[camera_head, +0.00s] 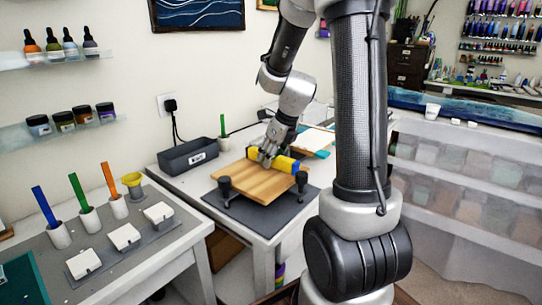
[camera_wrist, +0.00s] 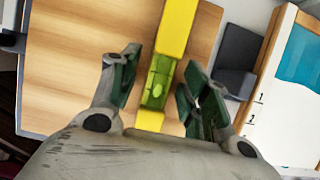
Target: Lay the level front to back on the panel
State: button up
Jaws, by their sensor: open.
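The yellow level (camera_head: 286,163) lies left to right over the back part of the wooden panel (camera_head: 250,186). In the wrist view the level (camera_wrist: 177,28) runs lengthwise down the picture, with its greenish vial between my fingers. My gripper (camera_head: 267,158) is over the middle of the level and hides part of it. In the wrist view my gripper (camera_wrist: 160,80) is open, with one finger on each side of the level and visible gaps. The panel's wood (camera_wrist: 90,50) shows beside it.
Black supports (camera_head: 224,186) stand at the panel's corners on a dark mat (camera_head: 262,222). A dark bin (camera_head: 188,158) is behind to the left. A white sheet on a teal board (camera_head: 312,142) lies behind to the right. Cups and white blocks fill the left table.

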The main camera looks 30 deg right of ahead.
jog(key=v, duration=1.1)
jog(key=s+a+r+n, duration=0.1)
jog(key=s+a+n, duration=0.2)
jog(key=s+n, duration=0.6)
jog(key=s+a+r+n+h, duration=0.1)
jog(key=s+a+n, duration=0.2)
jog(key=s+n, duration=0.7)
jog(key=n, duration=1.3)
jog(key=shift+s+a+r+h, duration=0.25)
jog(key=shift+s+a+h, duration=0.05)
